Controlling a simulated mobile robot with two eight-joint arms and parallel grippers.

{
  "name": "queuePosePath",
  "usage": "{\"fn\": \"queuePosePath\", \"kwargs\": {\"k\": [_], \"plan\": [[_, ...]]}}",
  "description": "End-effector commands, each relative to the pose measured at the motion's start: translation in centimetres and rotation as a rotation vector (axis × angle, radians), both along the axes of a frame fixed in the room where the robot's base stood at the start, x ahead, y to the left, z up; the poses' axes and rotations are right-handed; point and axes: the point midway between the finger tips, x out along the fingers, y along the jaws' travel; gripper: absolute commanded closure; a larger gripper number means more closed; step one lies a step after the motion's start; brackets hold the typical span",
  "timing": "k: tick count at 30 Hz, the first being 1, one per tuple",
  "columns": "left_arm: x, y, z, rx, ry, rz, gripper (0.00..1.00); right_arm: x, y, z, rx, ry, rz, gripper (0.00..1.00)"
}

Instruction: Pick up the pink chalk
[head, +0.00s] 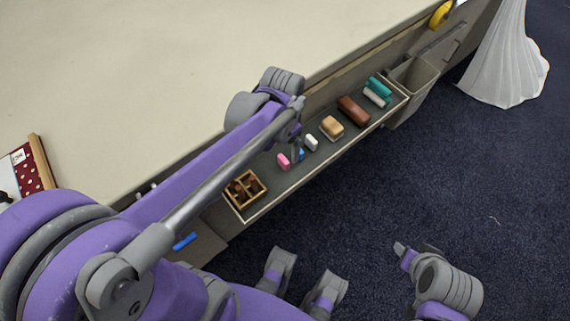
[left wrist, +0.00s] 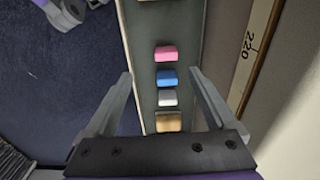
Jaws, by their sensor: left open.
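The pink chalk (head: 283,161) lies in the narrow dark tray (head: 262,205) along the table's side. It also shows in the left wrist view (left wrist: 166,53), at the upper middle, with blue chalk (left wrist: 167,77) and white chalk (left wrist: 167,98) below it in a row. My left gripper (left wrist: 161,74) is open and empty. Its fingers appear on both sides of the row, with the tips near the blue chalk's level in the picture and the pink chalk beyond them. In the head view my left gripper partly hides the blue chalk. My right gripper (head: 406,249) is at the lower right, away from the tray; its jaws are unclear.
A small wooden box (head: 244,189) stands at the tray's near end. A tan block (head: 332,127), a brown block (head: 354,110) and teal pieces (head: 378,87) lie farther along. A bin (head: 411,84) adjoins the far end. The tabletop's middle is clear.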

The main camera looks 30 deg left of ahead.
Motion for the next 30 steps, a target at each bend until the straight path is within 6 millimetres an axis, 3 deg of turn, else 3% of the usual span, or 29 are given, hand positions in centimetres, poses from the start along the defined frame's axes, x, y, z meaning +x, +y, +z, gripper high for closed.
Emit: {"fn": "queuePosePath", "kwargs": {"k": [12,19,27,30], "plan": [[0.9,0.3,-5.6,-0.001,0.033,-0.029,0.10,0.0,0.0,-1.9,0.000,0.006,0.000,0.48],[0.9,0.4,-7.3,-0.001,0.033,-0.028,0.10,0.0,0.0,-2.4,0.000,0.008,0.000,0.48],[1.1,0.8,-11.2,-0.001,0.033,-0.029,0.10,0.0,0.0,-3.7,0.000,0.012,0.000,0.48],[1.0,0.8,-11.9,-0.002,0.032,-0.029,0.10,0.0,0.0,-3.8,0.000,0.013,0.000,0.48]]}}
